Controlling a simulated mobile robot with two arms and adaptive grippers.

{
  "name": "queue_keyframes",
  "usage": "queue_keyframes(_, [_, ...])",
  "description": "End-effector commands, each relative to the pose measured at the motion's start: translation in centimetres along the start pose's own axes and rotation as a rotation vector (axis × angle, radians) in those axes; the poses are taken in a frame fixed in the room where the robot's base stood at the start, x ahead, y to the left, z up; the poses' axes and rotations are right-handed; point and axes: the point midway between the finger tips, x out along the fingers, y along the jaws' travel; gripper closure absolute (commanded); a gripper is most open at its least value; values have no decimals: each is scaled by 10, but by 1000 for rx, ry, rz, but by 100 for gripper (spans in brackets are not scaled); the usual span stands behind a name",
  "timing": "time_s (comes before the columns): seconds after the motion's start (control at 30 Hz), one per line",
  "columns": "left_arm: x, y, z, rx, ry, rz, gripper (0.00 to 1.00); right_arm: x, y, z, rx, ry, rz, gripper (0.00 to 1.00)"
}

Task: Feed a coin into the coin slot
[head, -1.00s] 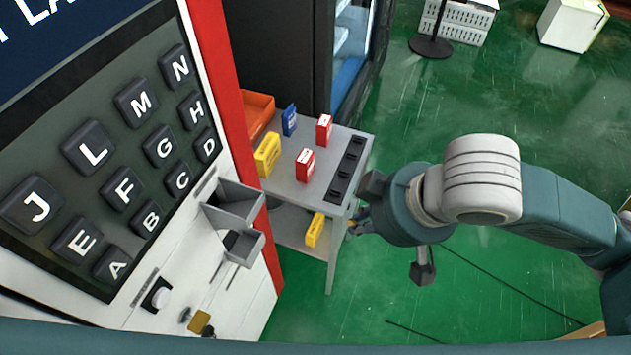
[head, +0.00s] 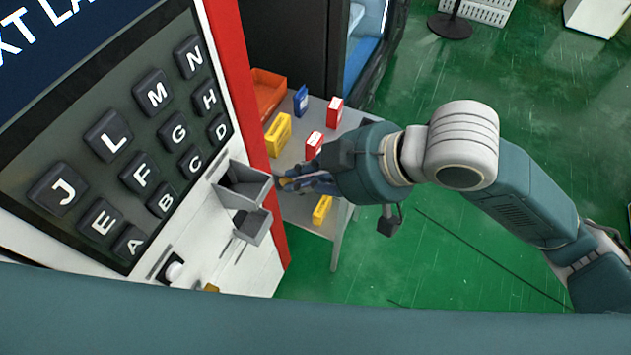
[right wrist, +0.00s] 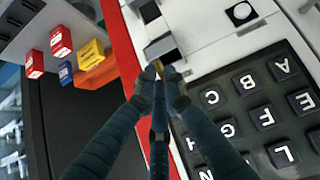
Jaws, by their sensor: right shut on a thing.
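My right gripper (head: 287,183) is shut in front of the machine, beside its open grey metal tray (head: 243,187). In the right wrist view the fingertips (right wrist: 159,72) meet on a small gold-brown coin (right wrist: 157,66), seen nearly edge-on and partly hidden by the fingers. The machine's white panel (head: 207,250) carries a narrow dark strip (head: 160,262) beside a round knob (head: 173,271); the strip also shows in the right wrist view (right wrist: 251,27). I cannot tell for certain whether this strip is the coin slot. The gripper is apart from it. My left gripper is not in view.
The lettered keypad (head: 140,160) fills the machine's upper front. Behind my right gripper stands a grey table (head: 295,150) with a yellow box (head: 278,134), red boxes, a blue box and an orange bin (head: 268,92).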

Motion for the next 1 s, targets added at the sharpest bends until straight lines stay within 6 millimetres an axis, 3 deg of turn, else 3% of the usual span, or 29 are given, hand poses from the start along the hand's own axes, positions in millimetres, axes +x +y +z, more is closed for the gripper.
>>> queue_keyframes(0.67, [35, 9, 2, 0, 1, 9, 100, 62, -1, -30, 0, 0, -1, 100])
queue_keyframes(1.0, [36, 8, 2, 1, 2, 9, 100, 89, 0, -29, 1, -3, 0, 100])
